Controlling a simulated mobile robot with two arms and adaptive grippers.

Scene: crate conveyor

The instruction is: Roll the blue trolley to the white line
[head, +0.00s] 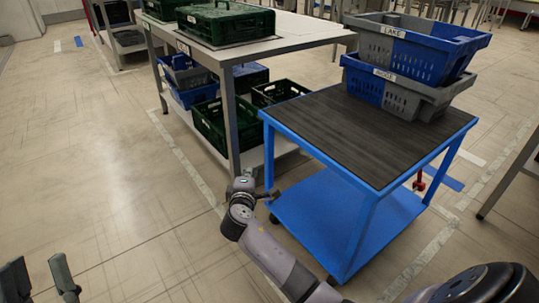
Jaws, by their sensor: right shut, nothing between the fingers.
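The blue trolley (330,212) stands upright at right of centre, with a dark ribbed top (345,130) and a blue lower shelf. Two stacked blue-and-grey crates, labelled LAKE (410,45) and BRIDGE (392,90), sit on its far right part. My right gripper (274,194) is shut and empty beside the trolley's left leg, just above the lower shelf; I cannot tell if it touches. My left gripper (40,282) is at the bottom left, fingers apart, far from the trolley. A short white line (470,157) lies on the floor right of the trolley, near a blue strip (446,180).
A grey table (290,35) with green crates (226,22) on top and more crates below stands close to the trolley's left. The floor at left is clear. A table edge (532,160) is at right.

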